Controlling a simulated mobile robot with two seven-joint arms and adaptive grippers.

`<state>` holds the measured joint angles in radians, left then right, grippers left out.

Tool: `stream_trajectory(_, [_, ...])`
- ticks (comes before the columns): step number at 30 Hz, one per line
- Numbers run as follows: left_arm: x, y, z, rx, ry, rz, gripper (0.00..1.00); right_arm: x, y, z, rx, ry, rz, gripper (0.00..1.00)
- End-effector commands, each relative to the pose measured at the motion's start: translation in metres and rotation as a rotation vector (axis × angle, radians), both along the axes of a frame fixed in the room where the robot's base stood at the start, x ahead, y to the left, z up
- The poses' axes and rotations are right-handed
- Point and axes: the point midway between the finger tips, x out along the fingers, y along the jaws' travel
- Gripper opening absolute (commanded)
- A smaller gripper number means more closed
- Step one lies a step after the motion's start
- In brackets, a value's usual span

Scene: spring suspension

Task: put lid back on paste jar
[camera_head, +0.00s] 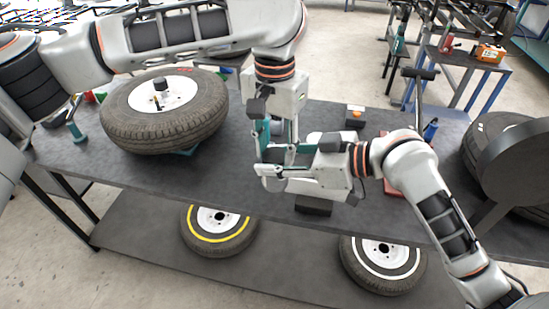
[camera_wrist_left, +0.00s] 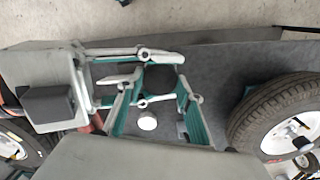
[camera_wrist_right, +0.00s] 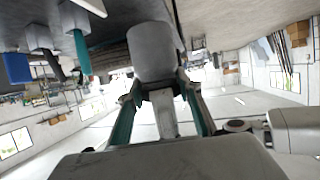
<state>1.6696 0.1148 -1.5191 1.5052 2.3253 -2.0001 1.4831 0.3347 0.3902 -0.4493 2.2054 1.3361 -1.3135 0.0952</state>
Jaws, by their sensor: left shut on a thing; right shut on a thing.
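In the head view my left gripper (camera_head: 275,135) points down over the bench from above. My right gripper (camera_head: 268,168) reaches in from the right just below it, and the two meet closely. The right wrist view shows my right gripper (camera_wrist_right: 160,88) shut around a plain grey cylinder, the paste jar (camera_wrist_right: 155,48). In the left wrist view a dark piece, seemingly the lid (camera_wrist_left: 158,78), sits between the fingertips of my left gripper (camera_wrist_left: 156,90), with the right gripper's fingers beside it. Whether lid and jar touch is hidden by the fingers.
A tyred wheel (camera_head: 150,125) lies on the dark bench (camera_head: 110,165) at the left. Another tyre (camera_head: 485,140) is at the right edge. Two wheels lie on the lower shelf (camera_head: 300,260). A red item (camera_head: 393,188) and a blue-handled tool (camera_head: 430,130) are behind my right arm.

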Motion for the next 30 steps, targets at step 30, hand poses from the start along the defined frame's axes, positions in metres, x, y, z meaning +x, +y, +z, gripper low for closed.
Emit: stream_trajectory(30, [0.000, 0.000, 0.045, 0.000, 0.000, 0.003, 0.52, 0.000, 0.000, 0.000, 0.001, -0.001, -0.001, 0.00])
